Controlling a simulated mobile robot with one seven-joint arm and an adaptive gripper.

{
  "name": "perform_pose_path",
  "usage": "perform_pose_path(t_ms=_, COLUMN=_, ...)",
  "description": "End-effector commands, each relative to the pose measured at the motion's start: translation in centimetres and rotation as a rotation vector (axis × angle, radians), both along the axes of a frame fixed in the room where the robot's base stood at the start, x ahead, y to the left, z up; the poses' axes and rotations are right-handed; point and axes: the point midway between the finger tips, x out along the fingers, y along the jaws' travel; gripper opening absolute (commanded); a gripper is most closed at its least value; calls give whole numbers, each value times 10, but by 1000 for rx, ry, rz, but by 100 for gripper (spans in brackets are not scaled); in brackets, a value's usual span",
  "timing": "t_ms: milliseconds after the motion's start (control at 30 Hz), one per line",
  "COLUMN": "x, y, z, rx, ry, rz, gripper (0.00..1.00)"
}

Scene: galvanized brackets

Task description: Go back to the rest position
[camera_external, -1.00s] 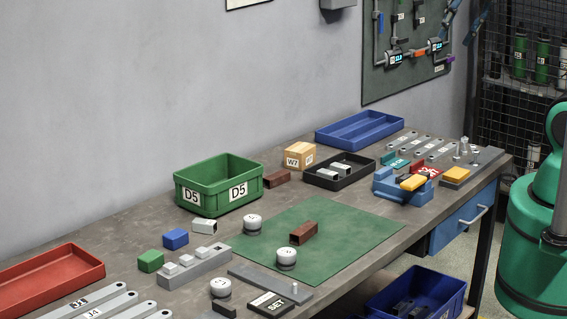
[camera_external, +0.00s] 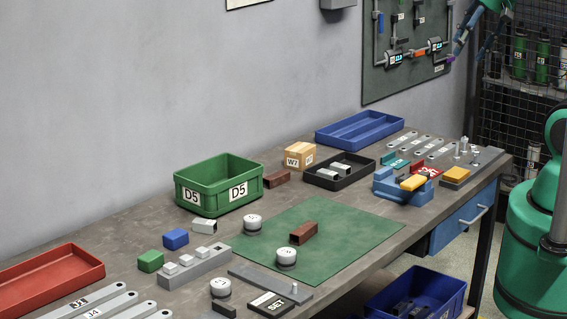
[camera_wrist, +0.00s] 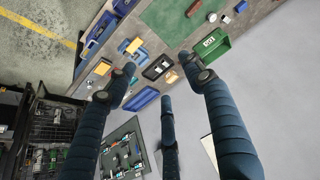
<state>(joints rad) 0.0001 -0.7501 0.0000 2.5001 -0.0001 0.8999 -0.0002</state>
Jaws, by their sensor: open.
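My gripper (camera_external: 468,46) shows at the top right of the external view, in front of the pegboard's right edge, with part of my green wrist above it. In the wrist view, my gripper (camera_wrist: 158,72) has its dark blue fingers spread wide apart. Nothing is between the fingers, and they touch nothing. The gripper is open and empty, high above the workbench (camera_external: 345,187). The rest of my arm between wrist and base is mostly out of the external view.
The bench holds a green D5 bin (camera_external: 210,199), a green mat (camera_external: 340,235), a blue vise (camera_external: 398,190), a black tray (camera_external: 322,180) and a blue tray (camera_external: 335,143). The pegboard (camera_external: 385,75) and wire-mesh rack (camera_external: 497,105) stand near my gripper.

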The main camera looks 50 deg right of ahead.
Motion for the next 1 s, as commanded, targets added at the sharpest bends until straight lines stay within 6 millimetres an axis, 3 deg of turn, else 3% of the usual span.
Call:
perform_pose_path(t_ms=33, x=0, y=0, z=-13, rx=0, ry=0, rz=0, gripper=53)
perform_pose_path(t_ms=200, x=0, y=0, z=-41, rx=0, ry=1, rz=0, gripper=53)
perform_pose_path(t_ms=433, x=0, y=0, z=-70, rx=0, ry=0, rz=0, gripper=53)
perform_pose_path(t_ms=1000, x=0, y=0, z=-77, rx=0, ry=0, rz=0, gripper=53)
